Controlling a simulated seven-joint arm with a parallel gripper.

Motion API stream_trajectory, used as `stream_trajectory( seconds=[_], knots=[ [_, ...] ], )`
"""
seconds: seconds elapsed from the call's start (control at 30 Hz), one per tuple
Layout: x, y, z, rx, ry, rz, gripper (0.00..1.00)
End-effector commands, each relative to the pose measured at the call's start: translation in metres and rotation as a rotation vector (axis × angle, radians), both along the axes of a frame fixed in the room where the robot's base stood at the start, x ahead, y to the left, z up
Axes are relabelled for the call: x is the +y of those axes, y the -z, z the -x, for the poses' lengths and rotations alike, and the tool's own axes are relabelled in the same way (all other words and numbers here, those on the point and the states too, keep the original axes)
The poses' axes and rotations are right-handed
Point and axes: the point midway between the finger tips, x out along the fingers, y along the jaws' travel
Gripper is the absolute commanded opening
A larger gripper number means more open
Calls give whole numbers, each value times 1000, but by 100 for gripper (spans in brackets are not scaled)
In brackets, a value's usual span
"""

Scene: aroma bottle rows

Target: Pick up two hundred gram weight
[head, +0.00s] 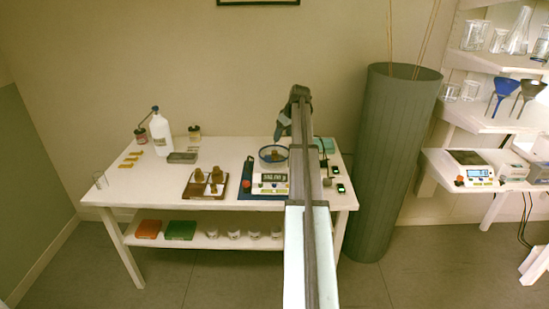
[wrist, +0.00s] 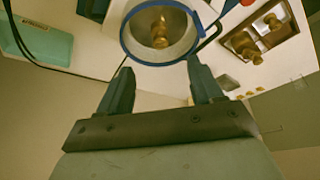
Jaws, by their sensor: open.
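A brass weight (head: 274,155) stands in the round blue-rimmed pan (wrist: 124,45) on the scale; it also shows in the wrist view (wrist: 160,34). More brass weights (head: 198,176) stand in a brown wooden tray (head: 190,194) left of the scale; two show in the wrist view (wrist: 244,46). No size marking is readable, so I cannot tell which is the two hundred gram weight. My gripper (wrist: 161,76) is open with nothing between its fingers. Its fingertips appear beside the pan's near rim in the wrist view; in the head view my gripper (head: 281,134) is above the pan.
A white bottle (head: 160,134) and a grey block (head: 182,157) stand farther left on the white table (head: 135,192). A tall grey-green cylinder (head: 390,165) is right of the table.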

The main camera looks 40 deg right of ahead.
Motion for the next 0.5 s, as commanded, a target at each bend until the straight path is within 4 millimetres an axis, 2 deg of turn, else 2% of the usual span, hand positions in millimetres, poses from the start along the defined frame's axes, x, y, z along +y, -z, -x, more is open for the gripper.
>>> stream_trajectory(
  seconds=[0.17, 0.5],
  knots=[
    [-1, 10, -3, 2, -8, -2, 66],
    [-1, 60, -25, 2, -7, -1, 66]
  ],
)
